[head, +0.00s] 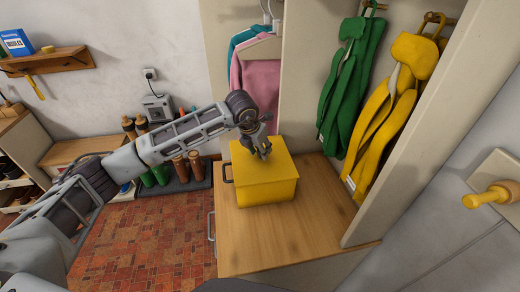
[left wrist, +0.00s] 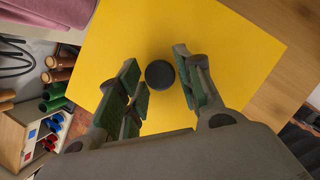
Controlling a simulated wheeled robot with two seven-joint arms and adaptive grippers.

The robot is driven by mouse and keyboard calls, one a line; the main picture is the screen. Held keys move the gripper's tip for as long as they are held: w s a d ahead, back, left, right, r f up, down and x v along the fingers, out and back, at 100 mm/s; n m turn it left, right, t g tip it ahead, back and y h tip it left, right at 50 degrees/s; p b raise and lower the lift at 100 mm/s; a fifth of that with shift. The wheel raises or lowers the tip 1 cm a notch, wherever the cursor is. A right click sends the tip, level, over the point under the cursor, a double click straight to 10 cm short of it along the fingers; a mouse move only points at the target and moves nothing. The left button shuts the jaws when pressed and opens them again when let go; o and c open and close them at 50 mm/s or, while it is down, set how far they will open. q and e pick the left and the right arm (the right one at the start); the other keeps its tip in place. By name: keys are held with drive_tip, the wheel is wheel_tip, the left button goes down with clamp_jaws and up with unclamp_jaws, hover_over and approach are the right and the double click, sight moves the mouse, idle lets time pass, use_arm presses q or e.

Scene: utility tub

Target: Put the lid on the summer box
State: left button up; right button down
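The yellow summer box (head: 268,194) stands on a wooden bench top, with a dark handle on its left side. A flat yellow lid (head: 280,165) covers its top and looks level; it also shows in the left wrist view (left wrist: 225,45). A round dark knob (left wrist: 159,74) is on the lid. My left gripper (head: 262,154) is just above the lid. In the left wrist view its fingers (left wrist: 163,80) are apart, one on each side of the knob, with gaps visible. The lid's underside edge is too small to judge. My right gripper is not in view.
The wooden bench top (head: 245,245) has free room in front of and right of the box. A green bag (head: 350,85) and a yellow bag (head: 395,105) hang behind at the right. A pink garment (head: 256,80) hangs behind. Boots (head: 188,166) stand on a tray at left.

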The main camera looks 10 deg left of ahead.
use_arm(q)
drive_tip(key=shift+o, duration=0.7)
drive_tip(key=shift+r, duration=0.15)
drive_tip(key=shift+r+p, duration=0.6)
drive_tip(key=shift+p, duration=0.25)
drive_tip(key=b+v, duration=0.2)
drive_tip(key=v, duration=0.9)
drive_tip(key=shift+s+r, duration=0.2)
drive_tip(key=shift+r, duration=0.15)
